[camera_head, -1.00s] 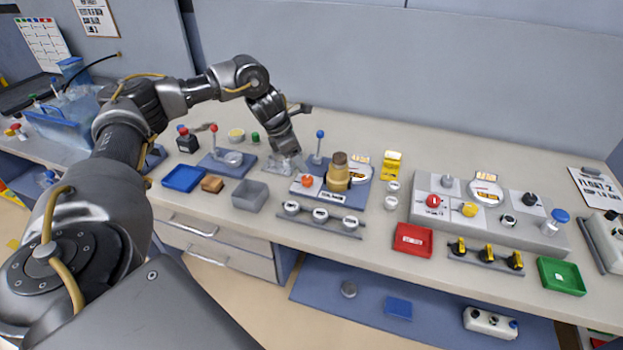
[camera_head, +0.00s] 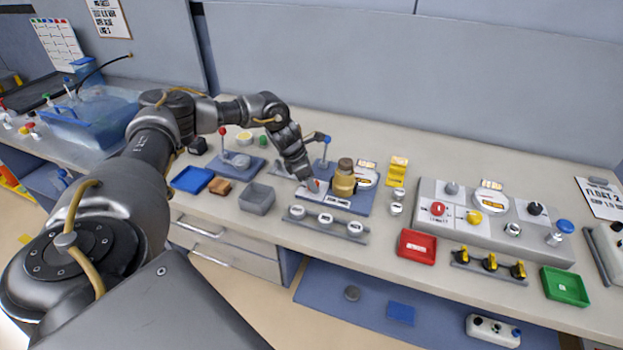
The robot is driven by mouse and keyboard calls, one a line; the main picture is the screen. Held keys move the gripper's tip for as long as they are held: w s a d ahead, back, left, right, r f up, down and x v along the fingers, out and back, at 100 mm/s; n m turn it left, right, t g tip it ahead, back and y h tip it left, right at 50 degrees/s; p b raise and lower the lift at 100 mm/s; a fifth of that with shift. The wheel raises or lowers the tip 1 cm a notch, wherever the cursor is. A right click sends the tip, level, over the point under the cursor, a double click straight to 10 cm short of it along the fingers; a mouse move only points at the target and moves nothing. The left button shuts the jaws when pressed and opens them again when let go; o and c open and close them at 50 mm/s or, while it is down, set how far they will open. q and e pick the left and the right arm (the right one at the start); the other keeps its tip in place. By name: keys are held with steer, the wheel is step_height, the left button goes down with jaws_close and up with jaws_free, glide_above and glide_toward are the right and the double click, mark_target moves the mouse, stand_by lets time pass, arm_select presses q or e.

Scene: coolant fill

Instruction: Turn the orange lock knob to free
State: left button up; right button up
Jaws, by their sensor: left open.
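The orange lock knob (camera_head: 316,184) is mostly hidden behind my left gripper; only a small orange patch shows. It sits on a pale plate at the left of a blue-based coolant unit (camera_head: 358,207). A brass-coloured cylinder with a brown cap (camera_head: 345,178) stands just right of the knob. My left gripper (camera_head: 311,184) points down at the knob and is open. Its fingers are small here, and I cannot tell whether they touch the knob. My right gripper is not in view.
A blue-topped lever (camera_head: 325,150) stands close behind the gripper. A strip with several round gauges (camera_head: 326,221) lies in front. A grey bin (camera_head: 257,198) is to the left. A red tray (camera_head: 417,246) and a grey control panel (camera_head: 490,215) are to the right.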

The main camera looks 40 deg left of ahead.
arm_select(q)
steer(key=shift+w+f, duration=0.1)
steer(key=shift+f, duration=0.3)
steer(key=shift+c, duration=0.3)
steer(key=c, duration=0.9)
steer(key=shift+c, duration=0.2)
